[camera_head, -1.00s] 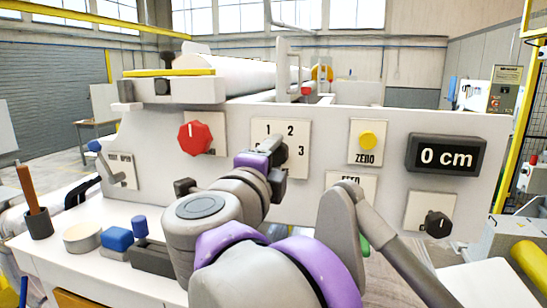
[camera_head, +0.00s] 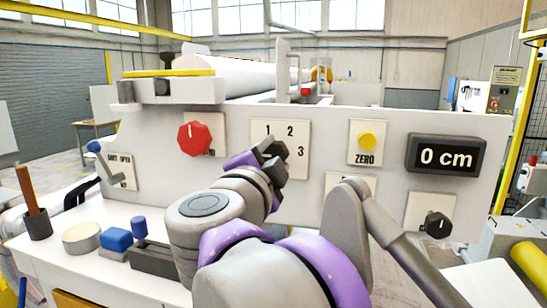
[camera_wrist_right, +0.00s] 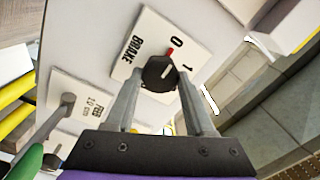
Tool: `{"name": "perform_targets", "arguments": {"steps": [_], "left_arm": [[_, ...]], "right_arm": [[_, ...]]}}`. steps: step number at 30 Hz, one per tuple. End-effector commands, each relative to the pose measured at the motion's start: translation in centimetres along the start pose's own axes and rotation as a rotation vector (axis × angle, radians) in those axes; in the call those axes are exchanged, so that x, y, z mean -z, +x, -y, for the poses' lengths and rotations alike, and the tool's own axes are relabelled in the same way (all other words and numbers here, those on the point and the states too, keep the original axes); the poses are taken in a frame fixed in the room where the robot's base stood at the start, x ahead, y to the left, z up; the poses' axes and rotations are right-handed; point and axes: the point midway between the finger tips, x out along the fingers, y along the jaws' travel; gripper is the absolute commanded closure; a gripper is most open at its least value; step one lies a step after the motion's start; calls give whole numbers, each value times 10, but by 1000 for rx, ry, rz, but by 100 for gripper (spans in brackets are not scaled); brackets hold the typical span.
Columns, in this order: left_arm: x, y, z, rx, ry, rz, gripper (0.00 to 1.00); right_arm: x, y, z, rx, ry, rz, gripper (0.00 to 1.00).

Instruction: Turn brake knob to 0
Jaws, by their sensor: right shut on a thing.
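The brake plate, marked BRAKE with 0 and 1 (camera_wrist_right: 128,61), shows in the right wrist view, turned well round in the picture. The black brake knob (camera_wrist_right: 159,73) sits on it between the two fingers of my right gripper. A pale line on the knob appears to point toward the 1; a red mark (camera_wrist_right: 169,52) lies between knob and 0. My left gripper is not in view.
The white panel also carries a red knob (camera_head: 194,138), a yellow ZERO button (camera_head: 367,140), a display reading 0 cm (camera_head: 446,155) and another black knob (camera_head: 437,225). The FEED plate (camera_wrist_right: 88,103) is near the brake plate. A pencil cup (camera_head: 38,224) stands on the left ledge.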

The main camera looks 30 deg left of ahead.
Motion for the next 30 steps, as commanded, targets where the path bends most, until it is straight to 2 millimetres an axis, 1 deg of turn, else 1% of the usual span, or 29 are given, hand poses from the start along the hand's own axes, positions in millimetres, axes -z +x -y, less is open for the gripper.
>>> {"name": "perform_targets", "arguments": {"steps": [10, 11, 15, 16, 25, 28, 30], "left_arm": [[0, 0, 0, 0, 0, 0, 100], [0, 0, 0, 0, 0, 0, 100], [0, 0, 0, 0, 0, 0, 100], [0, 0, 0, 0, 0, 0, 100], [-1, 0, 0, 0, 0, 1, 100], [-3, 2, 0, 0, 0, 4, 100], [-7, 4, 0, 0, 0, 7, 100]], "right_arm": [[0, 0, 0, 1, -5, 0, 100], [0, 0, 0, 1, -5, 0, 44], [0, 0, 0, 1, -4, 0, 19], [0, 0, 0, 1, -4, 0, 16], [0, -2, 0, 0, -3, 1, 16], [-1, -10, 0, 0, -3, 2, 16], [-2, -21, -1, 0, -2, 4, 16]]}}
